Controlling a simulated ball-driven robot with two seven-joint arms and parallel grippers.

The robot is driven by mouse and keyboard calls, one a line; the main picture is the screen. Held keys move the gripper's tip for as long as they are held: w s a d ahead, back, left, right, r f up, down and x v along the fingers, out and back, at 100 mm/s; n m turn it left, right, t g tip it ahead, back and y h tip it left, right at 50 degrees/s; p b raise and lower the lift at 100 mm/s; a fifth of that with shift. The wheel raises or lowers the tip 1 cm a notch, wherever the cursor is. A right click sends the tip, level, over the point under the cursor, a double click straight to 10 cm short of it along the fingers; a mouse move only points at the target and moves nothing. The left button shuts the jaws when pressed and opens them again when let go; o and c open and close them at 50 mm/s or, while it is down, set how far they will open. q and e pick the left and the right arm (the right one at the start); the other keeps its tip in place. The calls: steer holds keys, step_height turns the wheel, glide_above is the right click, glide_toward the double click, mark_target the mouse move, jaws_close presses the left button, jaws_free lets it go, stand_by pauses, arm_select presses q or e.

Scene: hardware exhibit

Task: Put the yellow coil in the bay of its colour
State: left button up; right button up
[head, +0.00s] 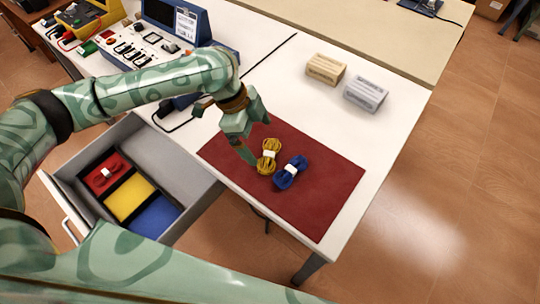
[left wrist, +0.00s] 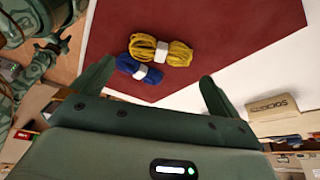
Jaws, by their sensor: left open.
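The yellow coil (head: 268,157) with a white band lies on the dark red mat (head: 325,205) on the white table. A blue coil (head: 290,172) lies right beside it. Both coils also show in the left wrist view, yellow (left wrist: 180,53) and blue (left wrist: 128,66). My left gripper (head: 250,150) is open and empty, just left of and above the yellow coil. Its two fingers show apart in the left wrist view (left wrist: 155,85). The open drawer at left holds a tray with a yellow bay (head: 129,197), which is empty. My right gripper is not in view.
The tray's red bay (head: 104,173) holds a red coil; the blue bay (head: 155,217) is empty. The drawer (head: 188,185) stands open beside the table. Two blocks, tan (head: 325,69) and grey (head: 365,94), stand behind the mat. Instruments (head: 170,22) stand at the back left.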

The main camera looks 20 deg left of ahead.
mark_target(269, 153)
arm_select(q)
steer(key=shift+d+f, duration=0.2)
steer(key=shift+f, duration=0.4)
steer(key=b+x, duration=0.3)
steer(key=x, duration=0.2)
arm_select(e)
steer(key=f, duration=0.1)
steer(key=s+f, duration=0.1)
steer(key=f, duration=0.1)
arm_select(q)
steer(key=shift+r, duration=0.1)
steer(key=c, duration=0.7)
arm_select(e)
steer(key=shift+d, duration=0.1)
arm_select(q)
steer(key=shift+r, duration=0.1)
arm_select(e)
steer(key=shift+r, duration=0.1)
